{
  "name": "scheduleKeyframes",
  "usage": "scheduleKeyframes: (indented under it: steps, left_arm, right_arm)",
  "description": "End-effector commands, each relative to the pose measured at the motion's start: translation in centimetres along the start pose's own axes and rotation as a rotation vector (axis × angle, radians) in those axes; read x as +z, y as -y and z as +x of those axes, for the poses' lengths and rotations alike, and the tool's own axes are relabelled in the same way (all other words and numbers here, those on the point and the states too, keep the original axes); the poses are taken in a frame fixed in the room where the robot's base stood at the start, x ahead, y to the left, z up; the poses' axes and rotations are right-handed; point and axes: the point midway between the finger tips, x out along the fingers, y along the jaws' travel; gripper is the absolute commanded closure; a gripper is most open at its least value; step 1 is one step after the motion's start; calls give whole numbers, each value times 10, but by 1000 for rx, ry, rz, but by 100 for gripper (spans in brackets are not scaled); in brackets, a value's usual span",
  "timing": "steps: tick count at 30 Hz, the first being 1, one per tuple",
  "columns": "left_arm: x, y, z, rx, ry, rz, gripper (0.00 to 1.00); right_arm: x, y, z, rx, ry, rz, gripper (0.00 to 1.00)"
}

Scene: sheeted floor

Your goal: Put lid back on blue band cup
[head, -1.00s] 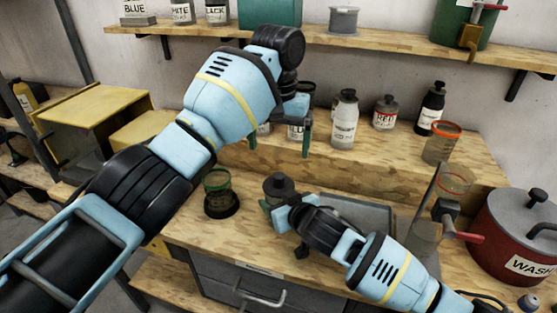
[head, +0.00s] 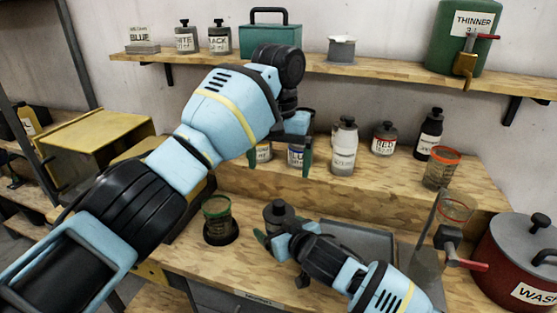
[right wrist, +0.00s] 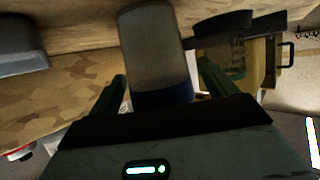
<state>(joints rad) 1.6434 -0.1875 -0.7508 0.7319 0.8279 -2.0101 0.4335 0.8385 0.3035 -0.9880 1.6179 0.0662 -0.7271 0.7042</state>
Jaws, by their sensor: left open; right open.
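A grey cylindrical cup with a dark blue band (right wrist: 160,97) stands between the fingers of my right gripper (right wrist: 163,82) in the right wrist view. The fingers are apart; contact cannot be told. Whether that top is a separate lid is too small to tell. My left gripper (head: 280,160) is open, fingers pointing down, in front of the labelled jars on the raised step.
A green cup (head: 217,212) on a black base stands left of the container. A grey tray (head: 362,238) lies behind the right arm. Several bottles, a red-rimmed cup (head: 442,168) and a red WASH pot (head: 515,255) stand to the right. A shelf (head: 380,72) runs above.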

Motion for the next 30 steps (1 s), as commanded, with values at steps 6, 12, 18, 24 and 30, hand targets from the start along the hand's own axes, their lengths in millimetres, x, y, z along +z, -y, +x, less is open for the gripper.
scheduleKeyframes:
  steps: [6,12,18,24,30]
  left_arm:
    - [1,0,-7,-2,-9,0,7]
    - [3,-1,-19,-7,-24,0,7]
    - [4,-1,-26,-9,-33,0,7]
    - [4,-1,-27,-10,-35,0,7]
    - [4,-1,-27,-10,-35,0,7]
  right_arm:
    - [-1,0,-13,0,-2,0,16]
    - [-2,0,-42,0,-3,-1,16]
    - [-1,0,-67,0,-2,0,16]
    - [0,0,-78,0,0,0,16]
    - [0,0,-78,0,0,0,16]
